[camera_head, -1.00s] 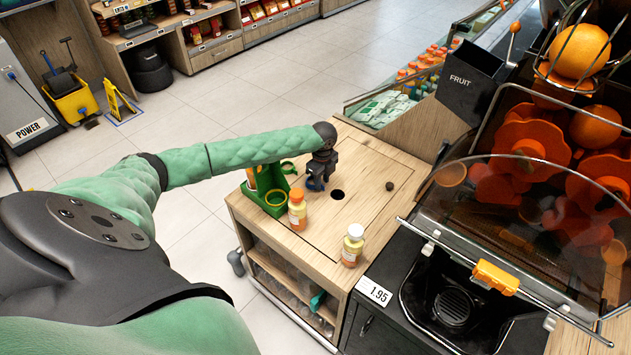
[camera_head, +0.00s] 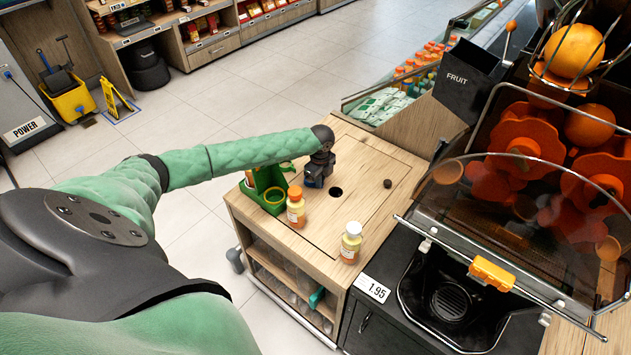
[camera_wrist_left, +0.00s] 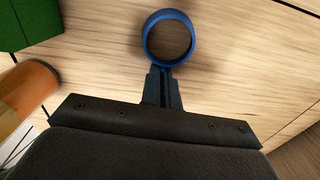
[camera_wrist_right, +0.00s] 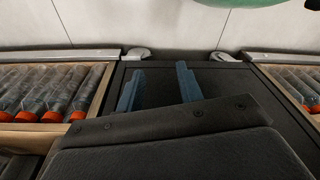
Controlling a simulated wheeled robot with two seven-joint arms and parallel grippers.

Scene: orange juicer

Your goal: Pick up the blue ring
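The blue ring (camera_wrist_left: 148,50) shows in the left wrist view just beyond my left fingertips, its opening facing the camera. My left gripper (camera_wrist_left: 161,78) has its fingers close together, with the ring's near rim at their tips. In the head view my left gripper (camera_head: 316,180) is low over the wooden counter top, beside the green holder, and hides most or all of the ring. My right gripper (camera_wrist_right: 157,80) shows only in the right wrist view, with its fingers apart and nothing between them.
A green holder (camera_head: 274,207) and an orange bottle with an orange cap (camera_head: 296,212) stand close to my left gripper. A bottle with a pale cap (camera_head: 351,245) stands near the counter's (camera_head: 330,225) front edge. The juicer (camera_head: 530,200) is at the right.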

